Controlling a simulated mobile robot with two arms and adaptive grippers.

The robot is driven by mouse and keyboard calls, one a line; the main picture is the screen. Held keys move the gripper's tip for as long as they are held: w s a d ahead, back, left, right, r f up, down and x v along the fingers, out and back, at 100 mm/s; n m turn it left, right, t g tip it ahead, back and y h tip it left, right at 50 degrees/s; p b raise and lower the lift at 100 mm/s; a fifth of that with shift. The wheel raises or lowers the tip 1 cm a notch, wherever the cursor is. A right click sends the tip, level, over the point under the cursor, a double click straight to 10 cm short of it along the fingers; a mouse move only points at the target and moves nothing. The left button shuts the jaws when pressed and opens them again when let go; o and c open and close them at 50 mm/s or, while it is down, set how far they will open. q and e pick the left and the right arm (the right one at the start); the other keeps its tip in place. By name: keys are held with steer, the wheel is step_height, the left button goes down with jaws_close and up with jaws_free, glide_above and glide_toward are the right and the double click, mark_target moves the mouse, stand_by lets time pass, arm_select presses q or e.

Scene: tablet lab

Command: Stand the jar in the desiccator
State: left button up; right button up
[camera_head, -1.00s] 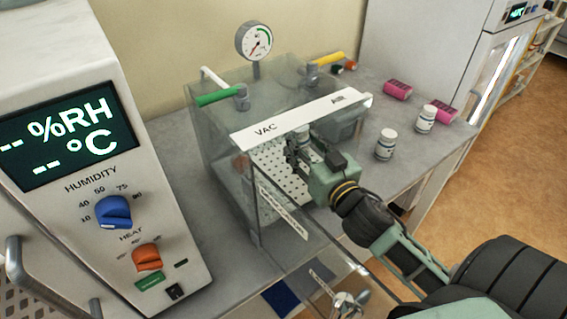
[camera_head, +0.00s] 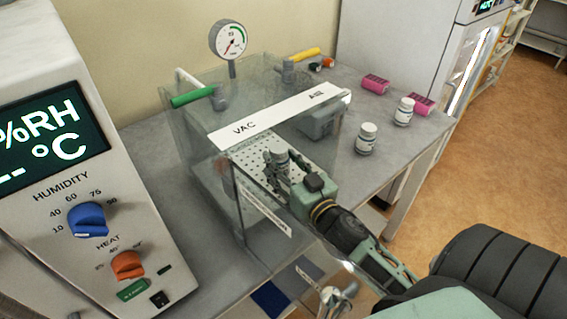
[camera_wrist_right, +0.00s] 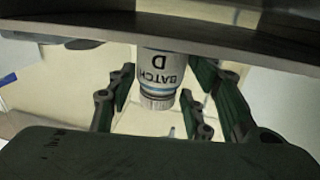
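The jar (camera_head: 278,157) is white with a grey cap. It stands upright inside the clear desiccator (camera_head: 190,130), low over or on its perforated plate (camera_head: 254,155); contact with the plate is hidden. In the right wrist view the jar (camera_wrist_right: 160,75) appears upside down, labelled "BATCH D", its base hidden behind a grey edge. My right gripper (camera_head: 278,172) reaches through the open front. My left gripper is not in view.
The clear door (camera_head: 262,212) is swung out at the front, left of my right arm. Valves with a green handle (camera_head: 192,97) and a yellow handle (camera_head: 305,54) sit on top. Two other white jars (camera_head: 366,139) (camera_head: 404,111) stand right of the desiccator. A humidity instrument (camera_head: 95,190) stands left.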

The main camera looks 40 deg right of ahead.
steer(key=shift+o, duration=1.2)
steer(key=shift+s+r, duration=0.1)
steer(key=shift+s, duration=0.05)
steer(key=s+b, duration=0.1)
steer(key=s, duration=0.2)
steer(key=s+b, duration=0.1)
steer(key=s, duration=0.6)
steer(key=shift+s+a+b, duration=0.25)
steer(key=shift+a+b, duration=0.15)
steer(key=shift+s+r, duration=0.1)
steer(key=shift+s, duration=0.5)
steer(key=shift+s, duration=0.1)
